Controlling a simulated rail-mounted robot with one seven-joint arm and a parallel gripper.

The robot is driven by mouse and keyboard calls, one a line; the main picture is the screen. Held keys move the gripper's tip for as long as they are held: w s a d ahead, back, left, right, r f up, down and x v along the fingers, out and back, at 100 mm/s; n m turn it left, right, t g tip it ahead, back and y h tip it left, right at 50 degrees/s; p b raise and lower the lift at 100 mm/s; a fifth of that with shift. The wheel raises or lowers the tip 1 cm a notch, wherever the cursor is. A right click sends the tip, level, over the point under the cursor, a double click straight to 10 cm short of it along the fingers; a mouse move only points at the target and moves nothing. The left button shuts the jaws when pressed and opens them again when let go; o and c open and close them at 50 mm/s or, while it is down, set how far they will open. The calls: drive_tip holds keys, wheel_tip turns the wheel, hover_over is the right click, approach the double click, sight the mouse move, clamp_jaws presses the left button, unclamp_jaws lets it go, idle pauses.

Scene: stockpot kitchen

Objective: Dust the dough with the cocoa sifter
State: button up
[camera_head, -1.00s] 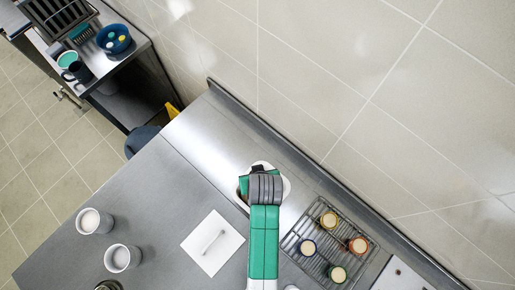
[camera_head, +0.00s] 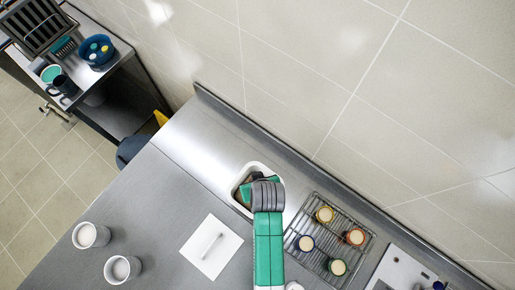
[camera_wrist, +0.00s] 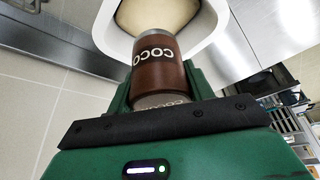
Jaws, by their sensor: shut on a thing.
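My gripper (camera_wrist: 160,95) is shut on the cocoa sifter (camera_wrist: 160,62), a brown cylinder with white "COCO" lettering and grey ends. In the wrist view, the sifter's far end overlaps the pale dough (camera_wrist: 158,14) in a white rounded dish (camera_wrist: 212,40). I cannot tell the gap between sifter and dough. In the head view, the dish (camera_head: 248,169) stands on the steel counter, and my green and grey arm covers part of it.
A wire rack (camera_head: 318,257) with several coloured, pale-topped jars stands right of the arm. A white square lid with a handle (camera_head: 211,247) lies to the left. Two white cups (camera_head: 90,235) stand farther left. A wall (camera_head: 330,90) runs behind the counter.

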drive_tip(key=shift+w+a, duration=0.9)
drive_tip(key=shift+a, duration=0.1)
drive_tip(key=shift+r, duration=0.1)
drive_tip(key=shift+s+d+r+p, duration=0.15)
drive_tip(key=shift+s+d+p, duration=0.85)
drive_tip(key=shift+d, duration=0.2)
drive_tip(key=shift+p, duration=0.3)
